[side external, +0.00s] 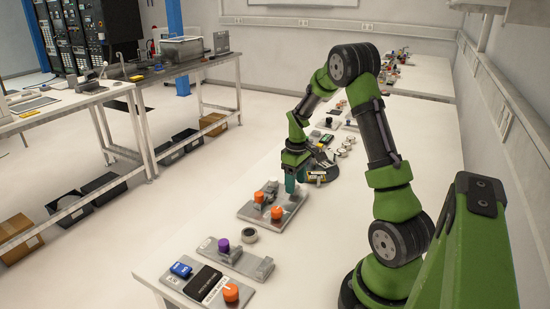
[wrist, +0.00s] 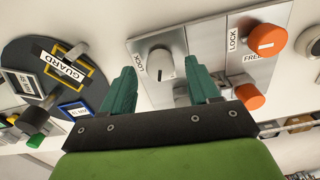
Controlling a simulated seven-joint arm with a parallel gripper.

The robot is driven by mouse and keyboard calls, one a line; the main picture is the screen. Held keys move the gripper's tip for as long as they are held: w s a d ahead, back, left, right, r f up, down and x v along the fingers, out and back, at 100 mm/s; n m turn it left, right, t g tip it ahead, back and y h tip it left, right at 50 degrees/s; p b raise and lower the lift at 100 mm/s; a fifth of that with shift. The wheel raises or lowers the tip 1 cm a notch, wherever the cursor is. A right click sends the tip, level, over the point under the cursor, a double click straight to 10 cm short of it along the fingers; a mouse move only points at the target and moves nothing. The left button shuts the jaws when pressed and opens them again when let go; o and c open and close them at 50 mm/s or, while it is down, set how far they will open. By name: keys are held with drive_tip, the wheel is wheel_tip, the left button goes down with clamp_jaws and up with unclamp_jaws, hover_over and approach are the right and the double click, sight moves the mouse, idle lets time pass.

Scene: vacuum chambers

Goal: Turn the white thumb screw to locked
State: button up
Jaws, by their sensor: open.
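The white thumb screw (wrist: 160,63) stands on a grey metal plate (wrist: 205,40) in the wrist view, with a LOCK label beside it on the left. Its exact turn angle is hard to read. My gripper (wrist: 160,72) has its two green fingers apart, one on each side of the screw in the picture, with nothing held. I cannot tell whether the fingers touch it. In the side view, my gripper (side external: 291,187) points down over the far part of the plate (side external: 246,212), close to a small white knob (side external: 272,183).
Orange knobs (wrist: 266,40) and (wrist: 250,96) stand on the same plate to the right. A dark round GUARD fixture (wrist: 60,70) lies to the left. A purple-knob plate (side external: 235,258) and grey ring (side external: 249,235) sit nearer the camera. Bare table lies left of the arm base.

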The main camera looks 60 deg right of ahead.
drive_tip(key=shift+f, duration=1)
drive_tip(key=c, duration=1)
drive_tip(key=shift+c, duration=0.2)
